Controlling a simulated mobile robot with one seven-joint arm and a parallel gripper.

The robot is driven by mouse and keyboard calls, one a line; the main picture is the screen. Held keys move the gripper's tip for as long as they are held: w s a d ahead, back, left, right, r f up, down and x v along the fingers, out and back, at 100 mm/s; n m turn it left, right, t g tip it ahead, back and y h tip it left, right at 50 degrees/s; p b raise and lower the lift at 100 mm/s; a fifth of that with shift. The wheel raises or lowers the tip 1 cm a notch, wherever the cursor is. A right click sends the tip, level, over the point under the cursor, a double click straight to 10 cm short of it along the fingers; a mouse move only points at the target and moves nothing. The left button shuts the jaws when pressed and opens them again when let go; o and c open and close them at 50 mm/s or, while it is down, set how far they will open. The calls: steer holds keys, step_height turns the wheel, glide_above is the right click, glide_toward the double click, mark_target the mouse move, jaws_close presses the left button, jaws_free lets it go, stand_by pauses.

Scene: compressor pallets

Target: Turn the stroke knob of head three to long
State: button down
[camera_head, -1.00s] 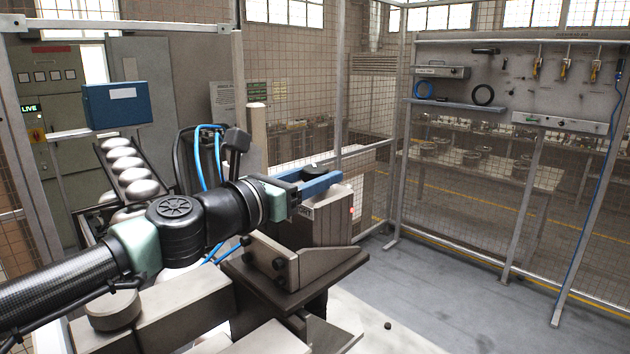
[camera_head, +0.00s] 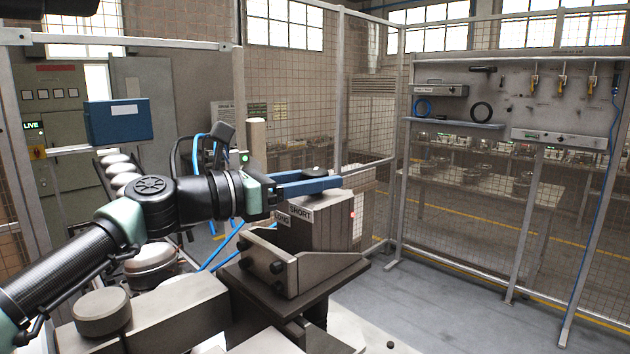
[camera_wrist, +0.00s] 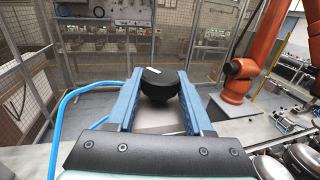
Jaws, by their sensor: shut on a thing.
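The stroke knob (camera_wrist: 160,86) is a round black knob with a pale mark on its top, seen between my blue fingers in the wrist view. It also shows in the head view (camera_head: 317,170), on top of a grey block-shaped head (camera_head: 318,236). The block carries a SHORT label (camera_head: 301,216) and a second label to its left that I cannot read fully. A small red light glows on its right side. My gripper (camera_wrist: 160,74) is shut on the knob, one finger on each side. The near finger hides part of the knob in the head view (camera_head: 325,184).
Blue hoses (camera_wrist: 62,112) run beside my gripper. An orange robot arm (camera_wrist: 238,75) stands at the right in the wrist view. Mesh fencing encloses the area, with open floor at right.

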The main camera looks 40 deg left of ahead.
steer(key=shift+c, duration=1.5)
jaws_free()
steer(key=shift+s, duration=0.1)
steer(key=shift+s+a+f+b, duration=0.1)
steer(key=shift+s+a+b, duration=0.1)
steer(key=shift+s+b, duration=0.1)
steer(key=b+v, duration=0.5)
steer(key=v, duration=0.7)
